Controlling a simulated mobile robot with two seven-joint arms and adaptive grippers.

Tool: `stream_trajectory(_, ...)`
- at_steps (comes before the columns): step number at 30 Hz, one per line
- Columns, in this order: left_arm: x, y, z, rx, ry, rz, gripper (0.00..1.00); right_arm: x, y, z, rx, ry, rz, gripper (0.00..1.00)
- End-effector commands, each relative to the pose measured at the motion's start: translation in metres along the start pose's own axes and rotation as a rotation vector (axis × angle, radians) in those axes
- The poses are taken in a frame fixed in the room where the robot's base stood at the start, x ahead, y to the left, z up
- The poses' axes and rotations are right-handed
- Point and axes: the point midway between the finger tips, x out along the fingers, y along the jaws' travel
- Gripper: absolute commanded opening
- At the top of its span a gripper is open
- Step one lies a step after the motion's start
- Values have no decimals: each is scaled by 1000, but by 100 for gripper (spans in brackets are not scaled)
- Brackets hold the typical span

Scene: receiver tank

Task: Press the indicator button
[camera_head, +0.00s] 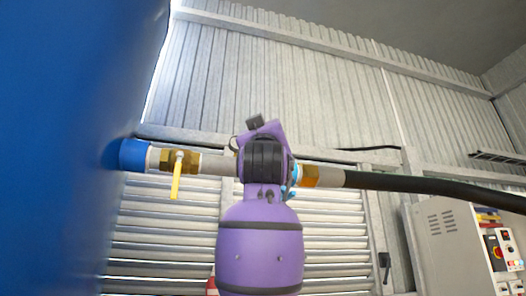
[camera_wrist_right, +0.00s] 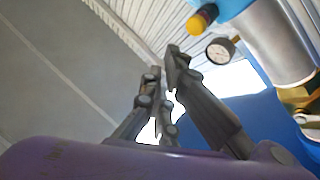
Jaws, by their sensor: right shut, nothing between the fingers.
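In the right wrist view, a round yellow-orange knob (camera_wrist_right: 194,26) on a dark reddish stub sticks out from the blue fitting at the top. It may be the indicator button; I see no label. My right gripper (camera_wrist_right: 166,66) is shut and empty, its tips below and left of the knob and apart from it in the picture. In the head view my purple arm stands in the middle, in front of the pipe, and the fingers and the knob cannot be made out there. My left gripper is in neither view.
A pressure gauge (camera_wrist_right: 220,50) sits just below the knob, beside a silver pipe (camera_wrist_right: 274,40). The head view shows the blue tank (camera_head: 60,130), a yellow valve handle (camera_head: 175,182), a black hose (camera_head: 430,186) and a control cabinet (camera_head: 442,248) at the right.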

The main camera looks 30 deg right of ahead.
Motion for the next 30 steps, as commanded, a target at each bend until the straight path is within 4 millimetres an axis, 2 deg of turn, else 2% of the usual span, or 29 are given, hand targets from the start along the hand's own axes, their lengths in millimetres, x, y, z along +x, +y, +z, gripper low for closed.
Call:
stream_trajectory(9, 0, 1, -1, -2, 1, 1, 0, 18, -12, 12, 1, 1, 0, 0)
stream_trajectory(30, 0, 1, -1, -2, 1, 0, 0, 19, -13, 13, 1, 1, 0, 0)
